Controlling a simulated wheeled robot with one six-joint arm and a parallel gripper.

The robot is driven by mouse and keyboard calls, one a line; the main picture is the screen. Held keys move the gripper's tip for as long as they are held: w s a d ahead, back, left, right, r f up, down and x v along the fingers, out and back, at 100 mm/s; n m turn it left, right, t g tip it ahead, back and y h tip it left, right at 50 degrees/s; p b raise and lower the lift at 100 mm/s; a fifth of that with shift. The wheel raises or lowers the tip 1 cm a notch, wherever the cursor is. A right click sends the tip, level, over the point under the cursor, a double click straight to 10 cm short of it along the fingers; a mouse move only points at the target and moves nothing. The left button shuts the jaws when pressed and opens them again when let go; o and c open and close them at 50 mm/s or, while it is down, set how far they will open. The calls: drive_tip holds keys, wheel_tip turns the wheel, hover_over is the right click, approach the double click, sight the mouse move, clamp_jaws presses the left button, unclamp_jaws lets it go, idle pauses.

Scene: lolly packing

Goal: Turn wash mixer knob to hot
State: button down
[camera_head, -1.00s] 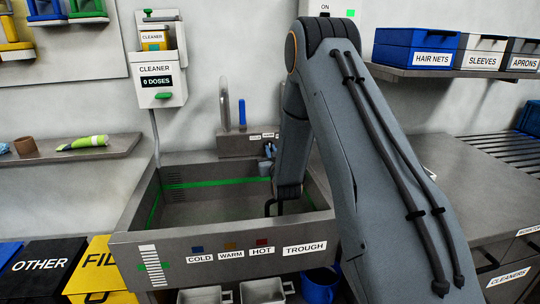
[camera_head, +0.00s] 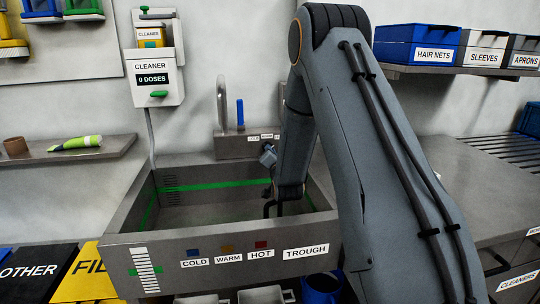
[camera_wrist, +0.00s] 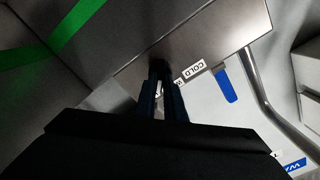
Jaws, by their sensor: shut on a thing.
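The wash mixer is a grey metal box (camera_head: 232,146) at the back of the trough, with small labels along its top edge. In the wrist view its face (camera_wrist: 225,40) fills the upper middle, with the COLD label (camera_wrist: 194,72) upside down. The dark round knob (camera_wrist: 160,67) sits at the tips of my gripper (camera_wrist: 161,84). The gripper is shut on the knob, its fingers covering most of it. Another label is partly hidden behind the fingers, so I cannot tell the knob's setting. In the head view my arm hides the knob.
A metal tap (camera_head: 222,104) and a blue lever (camera_head: 240,113) stand by the mixer. The metal trough (camera_head: 130,250) has a green line inside and COLD, WARM and HOT marks in front. A cleaner dispenser (camera_head: 155,68) reading 0 DOSES hangs at the left.

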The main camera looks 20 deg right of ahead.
drive_tip(key=shift+m, duration=0.5)
drive_tip(key=c, duration=1.8)
unclamp_jaws()
drive_tip(key=shift+c, duration=0.2)
drive_tip(key=shift+s, duration=0.1)
drive_tip(key=s+a+b, duration=0.1)
drive_tip(key=s, duration=0.6)
drive_tip(key=shift+s+b, duration=0.25)
drive_tip(key=shift+b, duration=0.05)
